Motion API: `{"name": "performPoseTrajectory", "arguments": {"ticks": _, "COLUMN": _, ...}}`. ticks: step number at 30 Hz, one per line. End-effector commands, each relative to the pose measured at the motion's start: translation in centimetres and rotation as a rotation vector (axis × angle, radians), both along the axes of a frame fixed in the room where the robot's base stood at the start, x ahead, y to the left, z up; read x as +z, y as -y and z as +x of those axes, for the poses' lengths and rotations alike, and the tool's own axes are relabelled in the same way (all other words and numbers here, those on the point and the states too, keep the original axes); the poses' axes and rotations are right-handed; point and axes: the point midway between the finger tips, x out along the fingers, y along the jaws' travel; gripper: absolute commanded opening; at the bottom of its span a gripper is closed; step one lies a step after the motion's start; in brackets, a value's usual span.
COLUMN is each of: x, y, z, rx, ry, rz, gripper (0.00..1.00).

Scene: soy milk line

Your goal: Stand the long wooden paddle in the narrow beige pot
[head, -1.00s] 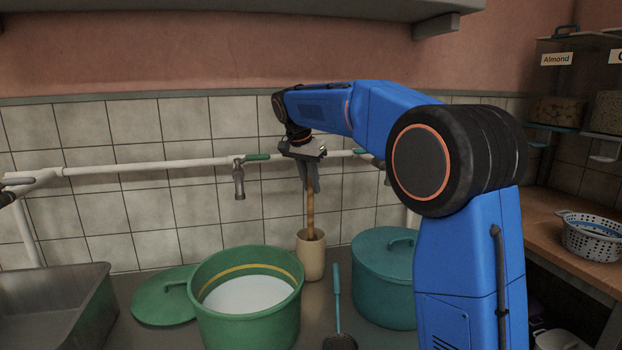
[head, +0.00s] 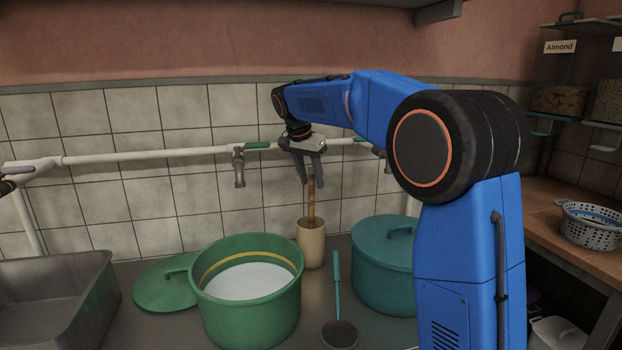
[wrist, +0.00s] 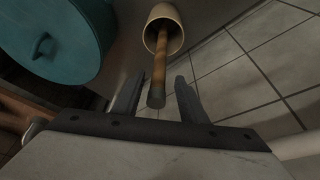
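The long wooden paddle (head: 311,203) stands in the narrow beige pot (head: 312,245), its handle upright and its lower end hidden inside the pot. In the wrist view the handle (wrist: 159,75) rises out of the beige pot (wrist: 176,22) towards my gripper and looks slightly tilted. My gripper (head: 311,181) is above the pot at the top of the handle, fingers pointing down and spread. In the wrist view the gripper (wrist: 157,92) has a clear gap between each finger and the handle end, so it is open and holds nothing.
A teal lidded pot (head: 383,285) stands to the right. A skimmer (head: 337,290) lies in front. A pipe with taps (head: 150,156) runs along the tiled wall.

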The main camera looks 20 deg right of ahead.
Motion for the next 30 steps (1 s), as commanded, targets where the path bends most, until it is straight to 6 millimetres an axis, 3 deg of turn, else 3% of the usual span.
{"name": "performPoseTrajectory", "arguments": {"ticks": 7, "x": 0.3, "y": -0.1, "z": 0.0, "rx": 0.000, "ry": 0.000, "rz": 0.000, "gripper": 0.39}}
{"name": "performPoseTrajectory", "arguments": {"ticks": 11, "x": 1.5, "y": -0.5, "z": -0.3, "rx": 0.001, "ry": 0.002, "rz": 0.000, "gripper": 0.39}}
{"name": "performPoseTrajectory", "arguments": {"ticks": 30, "x": 13.1, "y": -3.6, "z": -2.9, "rx": 0.002, "ry": 0.002, "rz": 0.000, "gripper": 0.39}}
